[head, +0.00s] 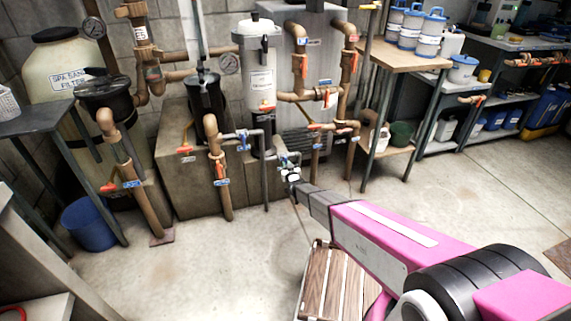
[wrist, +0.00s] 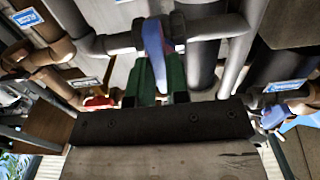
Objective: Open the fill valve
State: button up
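Several blue-handled valves sit on the pipes; I cannot read which tag names the fill valve. In the wrist view, a valve with a blue lever (wrist: 155,50) on a grey pipe is straight ahead, its lever pointing down towards my gripper (wrist: 154,98). The two short dark fingertips stand apart, with the lever's lower end in line with the gap; contact is not visible. In the head view, my gripper (head: 290,172) is at the grey pipework, just right of a blue-handled valve (head: 243,140).
In the wrist view, a red handle (wrist: 98,102) is at left and another blue handle (wrist: 273,115) at right. Brown pipes (head: 216,150) crowd the left side. A slatted wooden seat (head: 335,285) stands under my arm. A wooden-topped table (head: 398,57) is at right; open floor lies beyond.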

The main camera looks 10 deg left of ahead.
grip_shut()
jog(key=n, duration=1.8)
jog(key=shift+n, duration=0.4)
jog(key=o, duration=0.9)
grip_release()
jog(key=shift+c, duration=0.2)
jog(key=v, duration=0.7)
